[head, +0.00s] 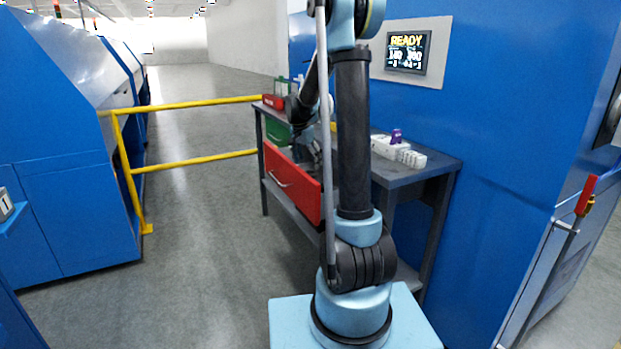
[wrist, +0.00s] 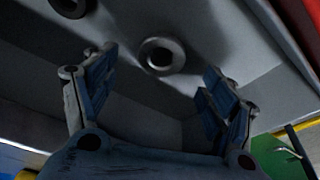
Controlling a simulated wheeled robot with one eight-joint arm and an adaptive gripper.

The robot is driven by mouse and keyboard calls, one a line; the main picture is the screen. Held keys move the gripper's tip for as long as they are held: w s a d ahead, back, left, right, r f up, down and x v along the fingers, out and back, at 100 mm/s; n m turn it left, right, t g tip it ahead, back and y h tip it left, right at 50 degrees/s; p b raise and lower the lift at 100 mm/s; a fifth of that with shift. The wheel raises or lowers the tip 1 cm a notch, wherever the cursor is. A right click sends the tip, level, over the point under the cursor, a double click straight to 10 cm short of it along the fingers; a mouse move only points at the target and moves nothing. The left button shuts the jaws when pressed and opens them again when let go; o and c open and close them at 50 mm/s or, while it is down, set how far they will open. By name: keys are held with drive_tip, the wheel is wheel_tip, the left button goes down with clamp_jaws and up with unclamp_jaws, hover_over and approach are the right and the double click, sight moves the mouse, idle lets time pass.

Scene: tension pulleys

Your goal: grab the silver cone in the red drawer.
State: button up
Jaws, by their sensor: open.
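In the wrist view, a round grey ring-like piece with a dark hole (wrist: 162,56) lies on the floor of a grey drawer interior; it may be the silver cone seen from above. A second similar dark piece (wrist: 72,5) is cut off at the top edge. My gripper (wrist: 155,75) is open, its two blue fingers spread to either side of the nearer piece, with nothing between them. The red drawer (head: 291,184) is pulled out of the workbench in the head view; its inside is hidden there. A strip of its red front (wrist: 302,22) shows in the wrist view.
A green drawer (head: 279,133) sits behind the red one. The bench top (head: 433,164) holds white blocks (head: 398,151), a purple piece (head: 397,136) and a red box (head: 272,101). A yellow rail (head: 190,104) stands to the left. A blue machine wall backs the bench.

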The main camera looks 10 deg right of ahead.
sight(310, 170)
drive_tip(key=shift+x, duration=2.65)
drive_tip(key=shift+w, duration=0.1)
drive_tip(key=c, duration=1.2)
